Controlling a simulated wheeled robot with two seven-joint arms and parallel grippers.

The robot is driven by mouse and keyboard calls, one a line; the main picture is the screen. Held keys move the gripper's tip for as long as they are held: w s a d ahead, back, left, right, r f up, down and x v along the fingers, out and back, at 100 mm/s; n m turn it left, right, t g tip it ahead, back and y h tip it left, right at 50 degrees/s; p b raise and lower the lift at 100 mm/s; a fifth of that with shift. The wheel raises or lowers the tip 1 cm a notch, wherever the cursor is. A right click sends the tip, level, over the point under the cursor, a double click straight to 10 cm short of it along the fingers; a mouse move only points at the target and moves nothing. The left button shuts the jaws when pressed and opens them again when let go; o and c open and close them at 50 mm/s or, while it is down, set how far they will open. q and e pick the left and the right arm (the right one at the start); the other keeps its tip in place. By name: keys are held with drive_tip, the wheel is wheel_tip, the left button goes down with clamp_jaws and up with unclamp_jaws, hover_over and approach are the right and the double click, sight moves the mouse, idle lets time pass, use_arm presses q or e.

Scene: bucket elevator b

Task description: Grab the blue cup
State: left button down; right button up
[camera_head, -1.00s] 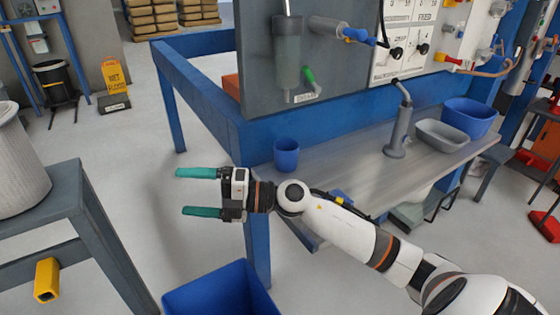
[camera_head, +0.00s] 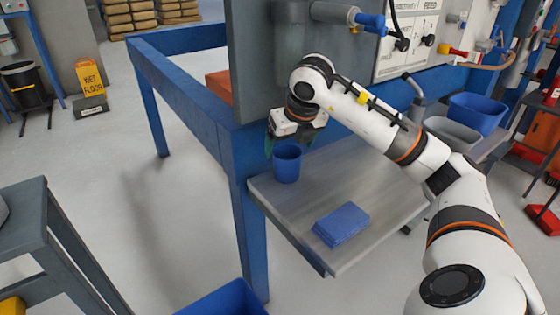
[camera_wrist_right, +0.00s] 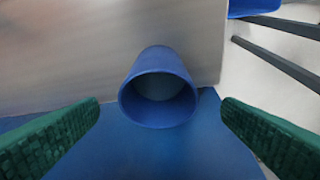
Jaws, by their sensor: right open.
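The blue cup (camera_head: 286,164) stands upright on the grey shelf at its left end, near the blue frame post. My right gripper (camera_head: 288,146) is just behind and above the cup in the head view, pointing down with its green fingers open. In the right wrist view the cup (camera_wrist_right: 158,90) sits between the two spread fingers and a little beyond them, with its open mouth facing the camera. A gap shows on each side of the cup, so the fingers look clear of it. My left gripper is not in view.
The grey shelf (camera_head: 375,225) holds a folded blue cloth or pad (camera_head: 341,224) right of the cup. A grey basin (camera_head: 452,133) and a blue tub (camera_head: 476,113) stand further right. A grey panel rises behind the gripper. A blue bin (camera_head: 225,300) is below at the front.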

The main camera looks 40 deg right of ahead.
sight(286, 158)
drive_tip(key=shift+w+d+f, duration=0.1)
drive_tip(key=shift+w+f, duration=0.1)
drive_tip(key=shift+f, duration=0.15)
drive_tip(key=shift+s+f, duration=0.15)
drive_tip(key=shift+f, duration=0.3)
drive_tip(key=b+x, duration=0.1)
drive_tip(key=x, duration=0.3)
drive_tip(key=shift+w+d+f, duration=0.1)
drive_tip(key=shift+w+f, duration=0.25)
drive_tip(key=shift+f, duration=0.1)
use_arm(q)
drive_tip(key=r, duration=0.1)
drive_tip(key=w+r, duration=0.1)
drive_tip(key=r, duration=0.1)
use_arm(e)
drive_tip(key=c, duration=1.1)
drive_tip(key=shift+r, duration=0.1)
